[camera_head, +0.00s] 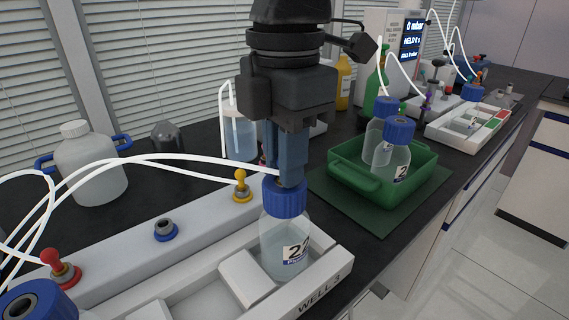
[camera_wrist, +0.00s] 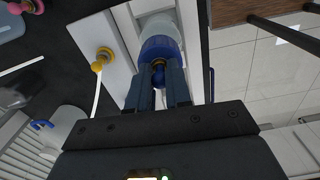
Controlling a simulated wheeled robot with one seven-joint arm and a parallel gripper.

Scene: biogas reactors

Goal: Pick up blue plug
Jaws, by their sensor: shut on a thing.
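My gripper (camera_head: 290,180) points straight down over the bottle labelled 22 (camera_head: 285,243), which stands in the white rack. Its fingers are shut on a blue plug at the centre of the bottle's blue cap (camera_head: 286,199). In the wrist view, the blue plug (camera_wrist: 158,76) shows between the two fingertips of my gripper (camera_wrist: 158,84), in front of the blue cap (camera_wrist: 160,48). A yellow ring shows at the plug's far end. In the head view the fingers hide the plug. I cannot tell whether the plug is still seated in the cap.
A yellow plug (camera_head: 240,186), a red plug (camera_head: 60,268) and an empty blue-ringed socket (camera_head: 164,229) sit on the white rail. White tubes arc close on the left. A green tray (camera_head: 347,185) with bottles stands to the right. A large jug (camera_head: 90,165) stands behind left.

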